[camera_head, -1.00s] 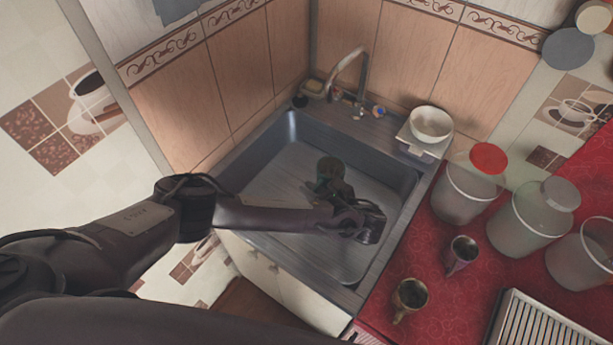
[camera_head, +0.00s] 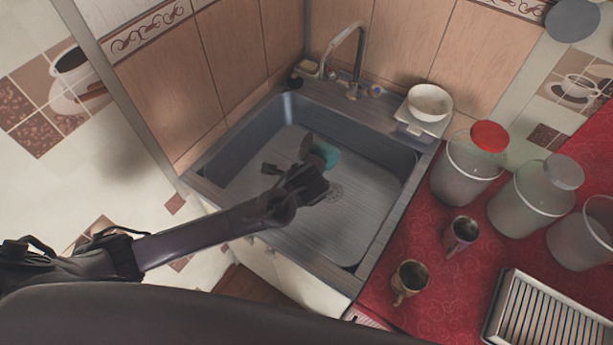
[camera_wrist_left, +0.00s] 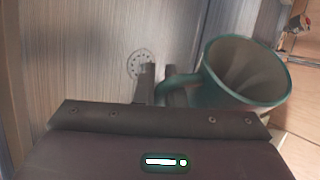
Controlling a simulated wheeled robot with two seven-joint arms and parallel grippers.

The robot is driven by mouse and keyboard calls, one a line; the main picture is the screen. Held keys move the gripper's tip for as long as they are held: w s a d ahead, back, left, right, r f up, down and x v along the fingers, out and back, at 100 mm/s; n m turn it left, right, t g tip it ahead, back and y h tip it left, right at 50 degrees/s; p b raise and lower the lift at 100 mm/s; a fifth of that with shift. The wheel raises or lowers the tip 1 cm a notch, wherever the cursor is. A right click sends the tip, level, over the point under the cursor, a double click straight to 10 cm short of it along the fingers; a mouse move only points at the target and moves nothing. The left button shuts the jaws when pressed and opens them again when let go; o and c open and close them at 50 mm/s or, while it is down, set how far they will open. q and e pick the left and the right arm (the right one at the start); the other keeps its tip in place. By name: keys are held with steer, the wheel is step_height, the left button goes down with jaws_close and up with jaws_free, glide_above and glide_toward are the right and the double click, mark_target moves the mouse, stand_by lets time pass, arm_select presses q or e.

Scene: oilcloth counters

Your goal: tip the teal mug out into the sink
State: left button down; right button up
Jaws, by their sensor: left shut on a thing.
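The teal mug (camera_head: 323,152) is over the sink (camera_head: 262,185), tilted onto its side in the head view. In the left wrist view the mug (camera_wrist_left: 250,75) shows its open mouth and pale inside, with no contents that I can make out. My left gripper (camera_head: 308,172) is shut on the mug's handle; its fingers (camera_wrist_left: 160,85) show at the handle in the wrist view. The round drain (camera_wrist_left: 140,64) lies in the sink floor below. My right gripper is not in view.
A faucet (camera_head: 357,55) stands behind the sink. A white bowl (camera_head: 430,101) sits on the back right corner.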

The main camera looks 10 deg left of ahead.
arm_select(q)
steer(key=n+t+h, duration=0.1)
steer(key=h, duration=0.2)
steer(key=n+h, duration=0.1)
steer(key=h, duration=0.2)
steer(key=n+t+h, duration=0.1)
steer(key=n+h, duration=0.1)
steer(key=shift+d+f+t+h, duration=0.2)
steer(key=shift+d+t+h, duration=0.1)
steer(key=shift+h, duration=0.1)
stand_by(0.7)
steer(key=shift+w+a, duration=0.1)
stand_by(0.7)
